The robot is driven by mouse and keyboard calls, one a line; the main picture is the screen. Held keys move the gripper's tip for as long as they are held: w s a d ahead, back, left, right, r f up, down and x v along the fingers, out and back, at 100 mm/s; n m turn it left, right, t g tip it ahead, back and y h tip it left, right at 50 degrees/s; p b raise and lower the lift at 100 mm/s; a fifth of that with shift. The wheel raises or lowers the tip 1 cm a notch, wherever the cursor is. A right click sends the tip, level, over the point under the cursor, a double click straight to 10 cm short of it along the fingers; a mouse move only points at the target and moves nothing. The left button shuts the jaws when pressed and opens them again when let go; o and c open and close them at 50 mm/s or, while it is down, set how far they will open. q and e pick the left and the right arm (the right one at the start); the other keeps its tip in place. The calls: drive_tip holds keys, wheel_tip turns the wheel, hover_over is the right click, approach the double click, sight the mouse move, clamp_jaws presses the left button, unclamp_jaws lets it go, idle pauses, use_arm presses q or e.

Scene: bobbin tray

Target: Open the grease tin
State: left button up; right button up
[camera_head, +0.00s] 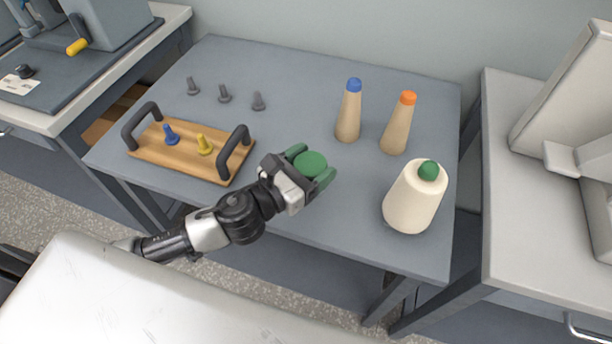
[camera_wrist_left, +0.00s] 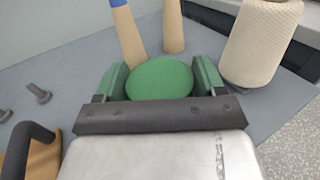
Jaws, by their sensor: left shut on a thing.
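A round green lid (camera_head: 311,164), apparently the top of the grease tin, sits between the green fingers of my left gripper (camera_head: 312,167). In the left wrist view the same green disc (camera_wrist_left: 160,79) fills the space between both fingers. My left gripper is shut on it, near the front middle of the table. The tin's body below the green top is hidden, so I cannot tell whether the lid is seated on it. My right gripper is not in view.
A wooden tray (camera_head: 165,157) with dark handles holds a blue and a yellow peg. Several grey pegs (camera_head: 224,94) stand behind it. Blue-tipped (camera_head: 348,117) and orange-tipped cones (camera_head: 396,128) stand behind my gripper. A large cream bobbin (camera_head: 411,205) stands to the right.

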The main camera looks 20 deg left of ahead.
use_arm(q)
drive_tip(key=shift+w+a+f, duration=0.55)
drive_tip(key=shift+a, duration=0.1)
drive_tip(key=shift+f+b, duration=0.85)
drive_tip(key=shift+f, duration=1.1)
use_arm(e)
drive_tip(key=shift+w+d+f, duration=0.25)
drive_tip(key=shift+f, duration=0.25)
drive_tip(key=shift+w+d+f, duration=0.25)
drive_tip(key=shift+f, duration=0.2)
use_arm(q)
drive_tip(key=shift+f, duration=0.1)
drive_tip(key=o, duration=1.7)
drive_tip(key=shift+f, duration=0.1)
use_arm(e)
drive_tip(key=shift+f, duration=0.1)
use_arm(q)
drive_tip(key=shift+s+a, duration=0.1)
drive_tip(key=b+v, duration=0.3)
drive_tip(key=v, duration=0.6)
drive_tip(key=shift+s+a, duration=0.2)
drive_tip(key=shift+s, duration=0.15)
drive_tip(key=shift+r+b+v, duration=0.25)
drive_tip(key=shift+b+v, duration=0.25)
drive_tip(key=shift+v, duration=0.5)
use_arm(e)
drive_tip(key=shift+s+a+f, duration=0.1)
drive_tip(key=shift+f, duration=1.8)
